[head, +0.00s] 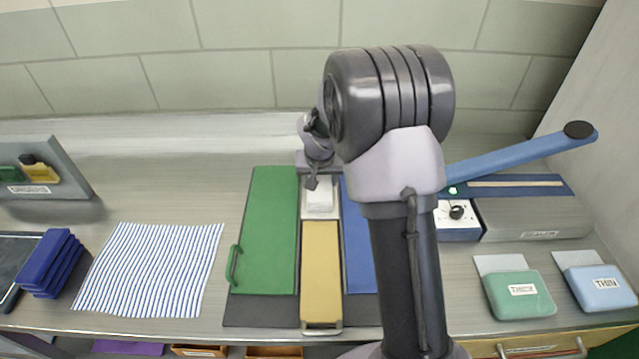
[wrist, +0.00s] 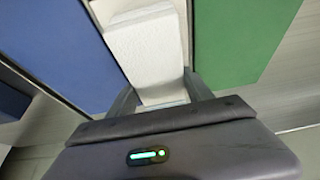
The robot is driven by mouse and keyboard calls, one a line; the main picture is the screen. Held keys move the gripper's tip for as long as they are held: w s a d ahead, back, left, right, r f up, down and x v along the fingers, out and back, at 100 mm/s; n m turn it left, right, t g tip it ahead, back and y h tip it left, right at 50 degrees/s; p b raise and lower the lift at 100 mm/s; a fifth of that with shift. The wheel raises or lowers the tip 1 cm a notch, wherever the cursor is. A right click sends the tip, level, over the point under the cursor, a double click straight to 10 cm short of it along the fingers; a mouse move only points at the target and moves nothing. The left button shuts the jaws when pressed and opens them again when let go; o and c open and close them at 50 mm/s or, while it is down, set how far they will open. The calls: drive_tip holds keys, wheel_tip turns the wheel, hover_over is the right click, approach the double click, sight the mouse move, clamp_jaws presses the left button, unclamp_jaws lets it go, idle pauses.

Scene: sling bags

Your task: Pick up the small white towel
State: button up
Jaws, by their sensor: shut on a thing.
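The small white towel (head: 319,194) is a folded pale block in the narrow gap between a green panel and a blue panel, just beyond the yellow panel. It also shows in the wrist view (wrist: 147,52), running down between my fingers. My gripper (head: 312,184) is shut on the towel's far end, with one finger on each side. In the wrist view my gripper (wrist: 160,98) partly hides the held end. I cannot tell whether the towel is clear of the surface.
The green panel (head: 268,225) and yellow panel (head: 321,265) have handles. The blue panel (head: 358,240) is partly behind my arm. A striped cloth (head: 150,268) and blue stack (head: 50,262) lie left. A blue-levered device (head: 530,218) and pouches labelled THICK (head: 518,297) and THIN (head: 597,290) stand right.

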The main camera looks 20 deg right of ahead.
sight(320, 178)
drive_tip(key=shift+c, duration=0.6)
wheel_tip(320, 178, up, 4)
drive_tip(key=shift+r+p, duration=0.1)
drive_tip(key=shift+p, duration=0.95)
drive_tip(key=s, duration=0.5)
drive_tip(key=s+a, duration=0.1)
drive_tip(key=s, duration=0.9)
drive_tip(key=shift+s+a+r, duration=0.15)
drive_tip(key=shift+s+r, duration=0.25)
drive_tip(key=shift+s, duration=0.15)
